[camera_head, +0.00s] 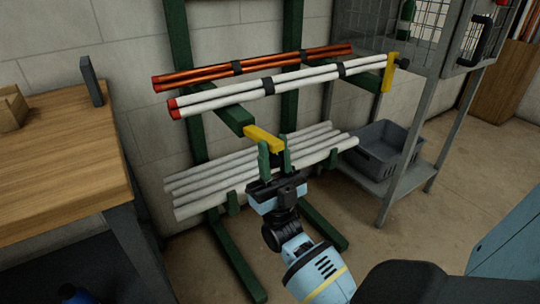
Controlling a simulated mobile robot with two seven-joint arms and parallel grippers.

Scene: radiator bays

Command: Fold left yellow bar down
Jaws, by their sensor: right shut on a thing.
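The left yellow bar (263,139) is at the front end of the left green rack arm (233,115). It reaches from the arm's end to the right and slightly down, lying nearly flat rather than upright. My right gripper (274,149) is at the bar's right end, its fingers closed around it from below. Part of that end is hidden by the fingers. A second yellow bar (388,73) stands upright at the end of the right rack arm, in front of the white tubes (310,80). My left gripper is not in view.
Red tubes (250,66) lie behind the white ones. Several grey tubes (205,178) rest lower on the green rack. A wooden table (60,160) stands left. A metal shelf with a grey crate (383,148) stands right.

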